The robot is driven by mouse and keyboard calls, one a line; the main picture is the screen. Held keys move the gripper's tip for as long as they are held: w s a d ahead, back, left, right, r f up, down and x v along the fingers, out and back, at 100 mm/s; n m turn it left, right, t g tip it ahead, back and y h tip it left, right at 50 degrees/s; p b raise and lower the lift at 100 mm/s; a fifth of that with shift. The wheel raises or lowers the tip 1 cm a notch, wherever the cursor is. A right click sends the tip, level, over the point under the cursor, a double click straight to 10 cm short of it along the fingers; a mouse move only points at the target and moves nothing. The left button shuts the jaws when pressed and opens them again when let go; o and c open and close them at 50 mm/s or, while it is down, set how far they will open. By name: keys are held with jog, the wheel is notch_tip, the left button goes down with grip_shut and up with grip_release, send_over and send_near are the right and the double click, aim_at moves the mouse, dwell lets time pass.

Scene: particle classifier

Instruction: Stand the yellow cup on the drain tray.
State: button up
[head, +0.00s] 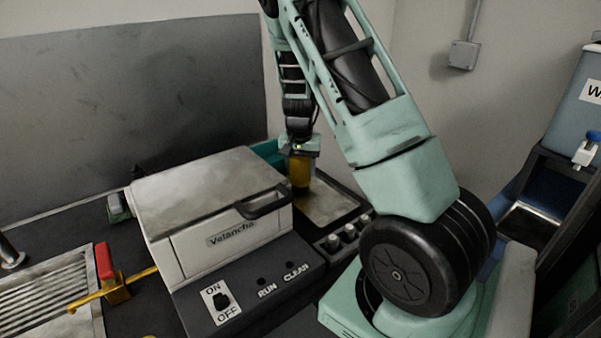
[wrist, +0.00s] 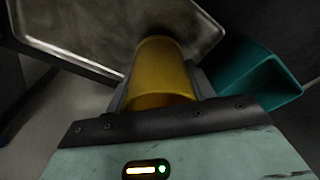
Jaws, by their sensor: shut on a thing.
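The yellow cup (head: 300,171) is between the fingers of my gripper (head: 301,153), which is shut on it behind the right side of the white machine. In the wrist view the cup (wrist: 160,65) fills the space between the fingers (wrist: 163,85). In the head view it looks upright, over or at the far end of a flat metal plate (head: 325,207); I cannot tell whether it touches it. A slatted metal tray (head: 50,290), which looks like the drain tray, lies at the far left, well away from the cup.
The white Velancha machine (head: 205,205) stands between the cup and the slatted tray. A teal bin (wrist: 258,85) is close beside the cup. A yellow lever with a red block (head: 104,262) stands at the slatted tray's right edge. Knobs (head: 348,232) line the plate's front.

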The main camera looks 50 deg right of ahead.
jog(key=shift+f, duration=0.75)
jog(key=shift+f, duration=0.1)
jog(key=o, duration=1)
jog(key=shift+o, duration=0.2)
notch_tip(320, 180, up, 12)
jog(key=a, duration=0.1)
jog(key=shift+s+a+p, duration=0.15)
jog(key=shift+s+p, duration=0.25)
